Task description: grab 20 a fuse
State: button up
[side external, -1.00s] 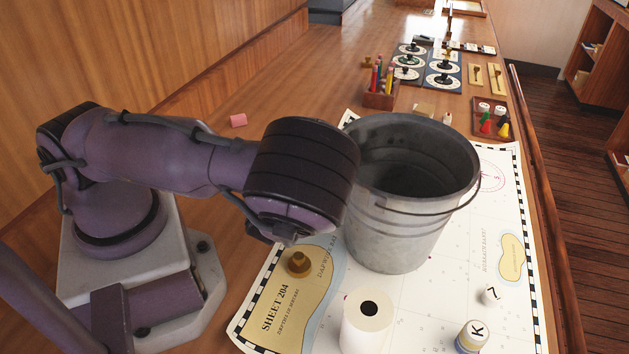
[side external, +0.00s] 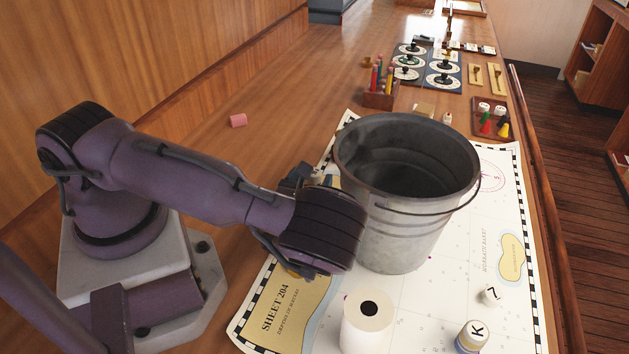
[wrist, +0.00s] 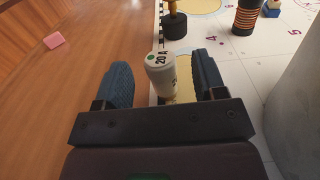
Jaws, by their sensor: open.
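The 20 A fuse (wrist: 160,70) is a small white cylinder with a green dot and "20 A" on its top. My gripper is open. In the side view the fuse is hidden behind my wrist, and my gripper's fingers (side external: 297,178) show only in part, left of the metal bucket (side external: 400,225).
The bucket stands close beside my wrist on the chart (side external: 480,220). A pink block (side external: 238,120) lies on clear wood. A black-based brass piece (wrist: 173,24) stands beyond the fuse.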

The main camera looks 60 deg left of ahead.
aim_at(317, 168)
jog(key=x, duration=0.4)
jog(key=shift+w+a, duration=0.1)
jog(key=shift+a, duration=0.05)
jog(key=c, duration=1)
jog(key=shift+r, duration=0.1)
